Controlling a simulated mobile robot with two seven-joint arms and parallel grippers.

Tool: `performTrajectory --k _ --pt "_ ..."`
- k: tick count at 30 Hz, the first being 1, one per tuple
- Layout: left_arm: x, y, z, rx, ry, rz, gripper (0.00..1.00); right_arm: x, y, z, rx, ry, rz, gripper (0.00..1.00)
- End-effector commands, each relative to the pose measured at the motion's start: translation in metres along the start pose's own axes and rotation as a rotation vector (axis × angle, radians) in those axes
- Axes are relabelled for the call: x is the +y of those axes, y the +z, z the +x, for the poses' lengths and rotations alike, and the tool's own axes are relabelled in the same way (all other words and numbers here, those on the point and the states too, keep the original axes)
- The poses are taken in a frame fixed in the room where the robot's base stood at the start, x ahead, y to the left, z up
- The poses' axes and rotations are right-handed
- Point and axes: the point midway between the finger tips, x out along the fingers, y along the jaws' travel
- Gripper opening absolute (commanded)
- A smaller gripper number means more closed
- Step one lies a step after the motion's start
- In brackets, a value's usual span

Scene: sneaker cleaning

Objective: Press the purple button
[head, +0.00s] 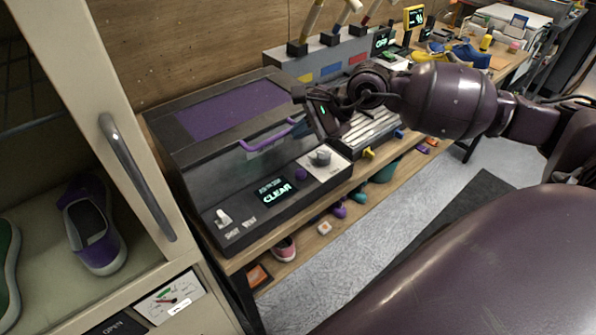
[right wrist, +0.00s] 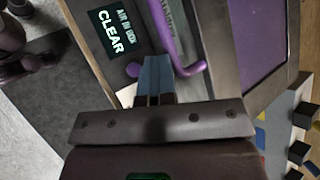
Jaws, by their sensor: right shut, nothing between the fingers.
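The purple button (head: 301,174) is a small round knob on the front panel of the dark machine (head: 190,165), left of a grey dial (head: 320,157). It also shows in the right wrist view (right wrist: 132,69), just left of the fingertips. My right gripper (head: 325,115) is above the machine's right end, higher up in the picture than the button. Its fingers (right wrist: 156,68) are shut and empty, and appear apart from the button. My left gripper is not in view.
A purple handle (head: 266,137) sticks out from the machine lid, close to my right gripper; in the right wrist view it is right of the fingers (right wrist: 180,50). A lit display (head: 275,192) reads "CLEAR". A cabinet door handle (head: 137,178) is at left.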

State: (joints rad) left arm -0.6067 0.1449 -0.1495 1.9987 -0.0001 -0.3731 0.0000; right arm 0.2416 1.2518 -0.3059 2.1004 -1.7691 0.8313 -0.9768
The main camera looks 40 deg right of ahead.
Motion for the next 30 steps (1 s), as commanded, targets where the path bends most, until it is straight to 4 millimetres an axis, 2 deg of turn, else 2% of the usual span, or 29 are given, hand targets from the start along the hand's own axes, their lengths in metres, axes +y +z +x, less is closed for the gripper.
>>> performTrajectory --k 11,30 --pt "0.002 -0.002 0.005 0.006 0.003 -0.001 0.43 0.000 -0.005 0.004 0.003 -0.008 0.004 0.00" --pt "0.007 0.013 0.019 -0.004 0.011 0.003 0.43 0.038 -0.040 0.054 0.000 0.000 0.008 0.00"
